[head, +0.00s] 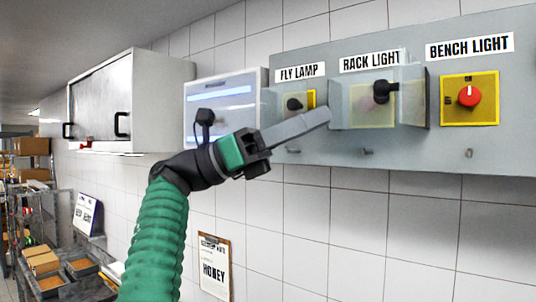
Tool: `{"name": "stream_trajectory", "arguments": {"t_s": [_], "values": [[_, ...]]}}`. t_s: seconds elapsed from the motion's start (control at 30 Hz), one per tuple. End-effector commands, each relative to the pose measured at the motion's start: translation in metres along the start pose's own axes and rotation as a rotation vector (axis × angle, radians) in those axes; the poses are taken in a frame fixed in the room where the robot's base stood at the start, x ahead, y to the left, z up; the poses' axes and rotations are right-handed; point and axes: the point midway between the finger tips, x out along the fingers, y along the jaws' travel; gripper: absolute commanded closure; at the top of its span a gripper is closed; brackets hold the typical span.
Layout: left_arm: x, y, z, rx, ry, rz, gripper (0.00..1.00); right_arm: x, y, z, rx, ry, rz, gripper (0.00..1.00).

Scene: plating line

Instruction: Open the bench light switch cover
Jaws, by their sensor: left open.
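The bench light switch (469,96) is a red knob on a yellow plate, under the BENCH LIGHT label (469,46) at the right of the grey board. No clear cover shows in front of it. A clear, dark-edged panel (414,97) stands out from the board just left of it; I cannot tell for certain whether it is this switch's cover. My left gripper (324,118) is open and empty, seen edge-on, its fingers pointing right near the lower left of the rack light switch (382,91). Whether it touches the clear plastic is unclear. My right gripper is out of view.
Clear plastic stands before the rack light and fly lamp (293,103) switches. Small hooks (469,153) line the board's lower edge. A white cabinet (160,95) and a pale box (222,105) hang to the left. A HONEY clipboard (214,267) hangs below. Wall under the board is clear.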

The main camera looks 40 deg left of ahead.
Motion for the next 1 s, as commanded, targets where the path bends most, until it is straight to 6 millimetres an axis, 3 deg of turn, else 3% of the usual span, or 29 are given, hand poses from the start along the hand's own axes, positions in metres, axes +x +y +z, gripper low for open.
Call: {"name": "stream_trajectory", "arguments": {"t_s": [0.1, 0.3, 0.87, 0.97, 1.0], "values": [[-0.036, 0.002, -0.003, 0.0, 0.0, 0.006, 0.56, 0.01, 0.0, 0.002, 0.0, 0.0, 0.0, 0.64], [-0.07, 0.002, -0.001, -0.001, 0.0, 0.002, 0.56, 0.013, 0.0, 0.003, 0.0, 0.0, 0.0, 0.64], [-0.076, 0.003, 0.0, -0.01, -0.013, 0.002, 0.56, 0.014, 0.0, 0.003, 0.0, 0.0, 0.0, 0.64], [-0.084, 0.022, 0.008, -0.105, -0.145, 0.026, 0.56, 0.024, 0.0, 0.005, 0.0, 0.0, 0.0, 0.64], [-0.09, 0.041, 0.011, -0.188, -0.248, 0.047, 0.56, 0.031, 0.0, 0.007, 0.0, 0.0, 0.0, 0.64]]}}
